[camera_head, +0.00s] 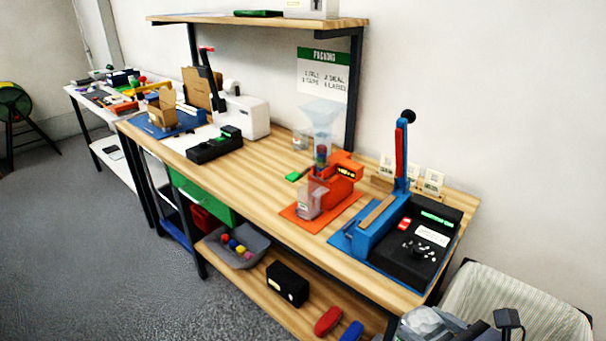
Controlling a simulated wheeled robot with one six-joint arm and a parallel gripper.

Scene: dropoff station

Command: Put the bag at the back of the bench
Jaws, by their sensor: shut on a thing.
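The wooden bench (265,165) runs diagonally across the view, with its back edge along the wall. My gripper (440,330) is at the bottom edge of the view, in front of the bench's near right end and partly cut off. It is shut on a clear, crumpled-looking bag (424,321). The bag is lower in the picture than the bench top, and its lower part is out of view. The fingertips are hard to make out.
A blue sealer with a raised lever (372,232) and an orange dispenser with a clear funnel (335,180) stand on the bench. A black box (215,145) and white printer (245,118) are farther left. A pale bin (530,300) stands at right.

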